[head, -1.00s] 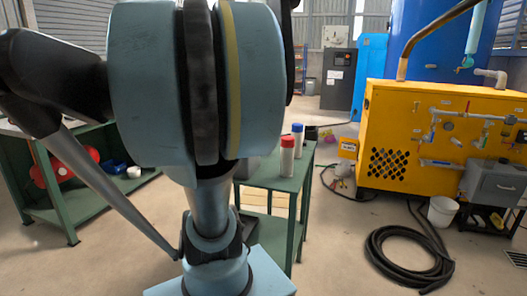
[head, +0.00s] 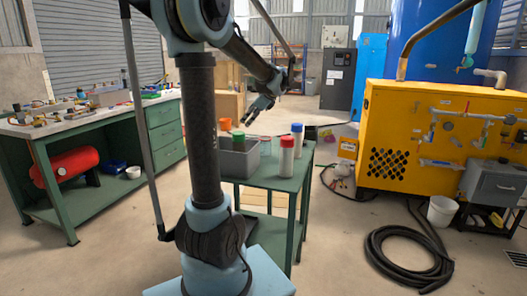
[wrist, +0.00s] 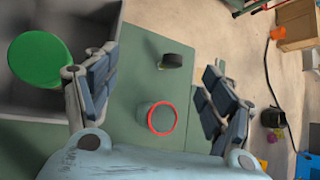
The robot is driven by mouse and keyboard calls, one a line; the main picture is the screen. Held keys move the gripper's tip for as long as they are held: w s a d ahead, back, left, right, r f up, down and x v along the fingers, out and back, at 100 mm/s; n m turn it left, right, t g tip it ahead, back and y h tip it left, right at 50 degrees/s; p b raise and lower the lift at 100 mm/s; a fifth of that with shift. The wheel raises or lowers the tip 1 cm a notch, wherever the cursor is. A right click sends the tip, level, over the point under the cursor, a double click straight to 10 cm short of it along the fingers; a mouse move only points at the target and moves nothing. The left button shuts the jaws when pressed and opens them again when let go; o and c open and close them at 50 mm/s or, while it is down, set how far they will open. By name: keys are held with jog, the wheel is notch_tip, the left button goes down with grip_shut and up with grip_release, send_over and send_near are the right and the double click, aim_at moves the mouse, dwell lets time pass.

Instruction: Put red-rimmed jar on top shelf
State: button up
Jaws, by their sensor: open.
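The red-rimmed jar (wrist: 162,117) shows in the wrist view as a round grey-green top ringed in red, on the green table (wrist: 135,85). It lies between the lines of my two fingers; its height below them is unclear. My gripper (wrist: 161,66) is open with nothing between its fingers. In the head view my gripper (head: 250,115) hangs above the back of the table, near the grey bin.
The grey bin (head: 239,161) holds orange-lidded and green-lidded (wrist: 39,60) things. A red-capped jar (head: 286,158) and blue-capped jar (head: 298,142) stand on the table's right. A small black object (wrist: 170,61) is near the rimmed jar. A yellow machine (head: 420,140) stands right.

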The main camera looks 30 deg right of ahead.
aim_at(266, 144)
jog(key=s+d+f+m+h, duration=0.2)
jog(key=s+d+f+m, duration=0.2)
jog(key=s+d+m, duration=0.55)
jog(key=shift+n, duration=0.75)
jog(key=shift+d+x, duration=0.15)
jog(key=shift+x, duration=4.15)
jog(key=shift+d+x, duration=0.1)
jog(key=shift+x, duration=4.15)
jog(key=shift+s, duration=0.1)
jog(key=shift+c, duration=0.6)
jog(key=c, duration=1.1)
